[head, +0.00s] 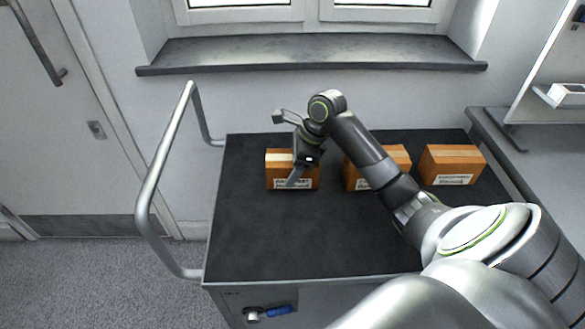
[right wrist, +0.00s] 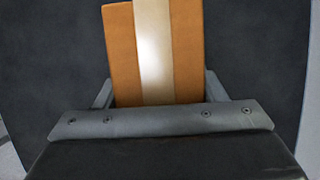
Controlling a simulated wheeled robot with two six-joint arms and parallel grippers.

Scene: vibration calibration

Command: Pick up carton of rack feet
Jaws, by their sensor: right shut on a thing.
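Several orange-brown cartons with white labels stand in a row on the dark cart top; I cannot read which holds rack feet. My right gripper (head: 293,165) is shut on the left carton (head: 279,183), with a finger down its front face. In the right wrist view this carton (right wrist: 121,50), with a pale tape strip along its top, sits between the fingers of the gripper (right wrist: 160,92). I cannot tell whether it is lifted off the cart. The middle carton (head: 398,155) is partly hidden behind my right arm. The right carton (head: 452,164) stands clear. My left gripper is not in view.
The cart (head: 270,245) has a metal push handle (head: 165,165) at its left and free room in front of the cartons. A window sill (head: 310,54) runs behind it. A grey bench (head: 545,150) stands close at the right. A blue-handled tool (head: 279,310) is on the cart's front.

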